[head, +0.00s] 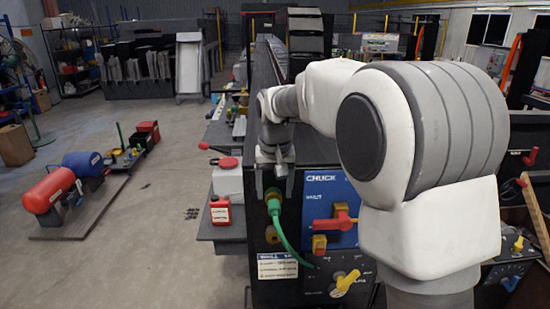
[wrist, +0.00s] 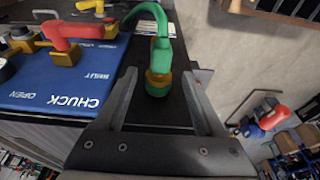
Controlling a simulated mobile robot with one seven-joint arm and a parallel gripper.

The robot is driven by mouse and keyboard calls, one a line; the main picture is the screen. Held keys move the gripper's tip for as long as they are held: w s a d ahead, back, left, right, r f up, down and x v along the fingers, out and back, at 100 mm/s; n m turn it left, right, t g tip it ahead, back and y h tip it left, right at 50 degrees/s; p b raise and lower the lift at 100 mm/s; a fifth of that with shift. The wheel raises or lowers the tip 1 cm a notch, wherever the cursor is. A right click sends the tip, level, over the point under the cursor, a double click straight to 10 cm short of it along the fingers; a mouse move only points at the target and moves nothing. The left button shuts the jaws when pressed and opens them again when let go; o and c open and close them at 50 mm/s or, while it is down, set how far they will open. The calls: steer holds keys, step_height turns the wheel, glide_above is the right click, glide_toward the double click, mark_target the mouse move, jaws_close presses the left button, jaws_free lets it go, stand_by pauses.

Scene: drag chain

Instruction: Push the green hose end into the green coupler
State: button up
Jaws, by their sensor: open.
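The green hose end (wrist: 161,55) lines up with a brass coupler with a green band (wrist: 158,84) in the wrist view. They look touching, but I cannot tell how far the end is in. In the head view the green hose end (head: 274,209) is just below the brass coupler (head: 272,192), and the hose curves down to the right across the dark panel. My gripper (wrist: 159,73) is open, with its fingers on either side of the coupler and a gap on both sides. In the head view my gripper (head: 272,172) is just above the coupler.
A blue CHUCK panel (head: 323,190) with a red lever (head: 336,222) lies right of the hose. A yellow-brass fitting (head: 271,234) is below the coupler, and a yellow lever (head: 346,281) lower right.

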steer(key=v, duration=1.3)
steer(key=shift+r, duration=0.3)
steer(key=shift+s, duration=0.1)
steer(key=s+d+f+t+b, duration=0.15)
steer(key=s+d, duration=0.55)
steer(key=s, duration=0.7)
steer(key=s+d+f+t, duration=0.1)
steer(key=s+d+f, duration=0.3)
steer(key=s+f, duration=0.6)
steer(key=s, duration=0.3)
steer(key=shift+f, duration=0.35)
